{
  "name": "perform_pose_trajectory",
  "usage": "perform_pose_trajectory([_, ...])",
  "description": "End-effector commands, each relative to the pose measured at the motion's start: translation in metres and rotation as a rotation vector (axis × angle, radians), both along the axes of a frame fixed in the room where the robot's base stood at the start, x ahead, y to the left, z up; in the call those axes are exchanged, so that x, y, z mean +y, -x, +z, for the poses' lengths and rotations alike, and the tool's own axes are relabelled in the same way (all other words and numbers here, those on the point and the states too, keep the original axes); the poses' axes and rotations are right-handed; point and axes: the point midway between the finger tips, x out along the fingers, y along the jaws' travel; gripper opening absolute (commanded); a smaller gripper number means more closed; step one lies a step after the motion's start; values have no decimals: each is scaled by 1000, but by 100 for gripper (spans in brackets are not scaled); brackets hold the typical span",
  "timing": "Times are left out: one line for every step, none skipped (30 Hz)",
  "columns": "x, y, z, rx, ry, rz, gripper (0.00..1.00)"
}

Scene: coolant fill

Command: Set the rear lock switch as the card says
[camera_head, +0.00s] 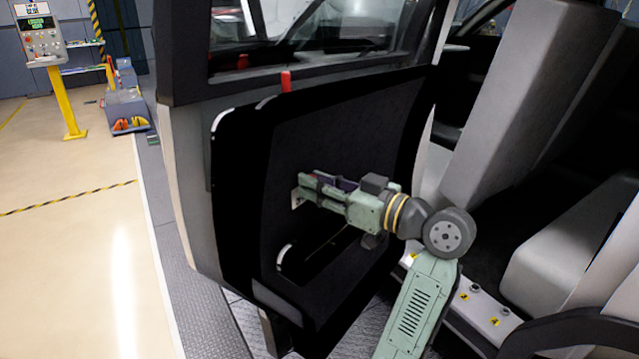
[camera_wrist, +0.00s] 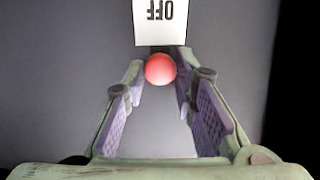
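A red round knob (camera_wrist: 160,69) shows in the wrist view, on a dark mount against the grey door panel. A white label (camera_wrist: 161,20) above it reads "OFF", upside down in this view. My gripper (camera_wrist: 160,82) is open, its fingertips on either side of the knob; I cannot tell whether they touch it. In the head view my gripper (camera_head: 300,190) reaches to the dark inner panel of the open door (camera_head: 340,130), and its fingers hide the switch there. No separate instruction card is readable.
A red pin (camera_head: 286,81) stands on the door's upper edge. The door pocket (camera_head: 310,255) lies below my gripper. Grey car seats (camera_head: 530,90) are at the right. A yellow-post control panel (camera_head: 45,40) stands far left, beyond clear floor (camera_head: 75,240).

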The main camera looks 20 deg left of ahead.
Motion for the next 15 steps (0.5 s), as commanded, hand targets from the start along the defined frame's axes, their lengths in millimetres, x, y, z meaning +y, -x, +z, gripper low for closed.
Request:
perform_pose_trajectory([0,0,0,0,0,0,19])
perform_pose_trajectory([0,0,0,0,0,0,17])
perform_pose_trajectory([0,0,0,0,0,0,15])
perform_pose_trajectory([0,0,0,0,0,0,13])
perform_pose_trajectory([0,0,0,0,0,0,11])
perform_pose_trajectory([0,0,0,0,0,0,8])
perform_pose_trajectory([0,0,0,0,0,0,6])
perform_pose_trajectory([0,0,0,0,0,0,4])
perform_pose_trajectory([0,0,0,0,0,0,1])
perform_pose_trajectory([0,0,0,0,0,0,0])
perform_pose_trajectory([0,0,0,0,0,0,0])
perform_pose_trajectory([0,0,0,0,0,0,0])
perform_pose_trajectory([0,0,0,0,0,0,0])
perform_pose_trajectory([0,0,0,0,0,0,0])
perform_pose_trajectory([0,0,0,-1,0,0,0])
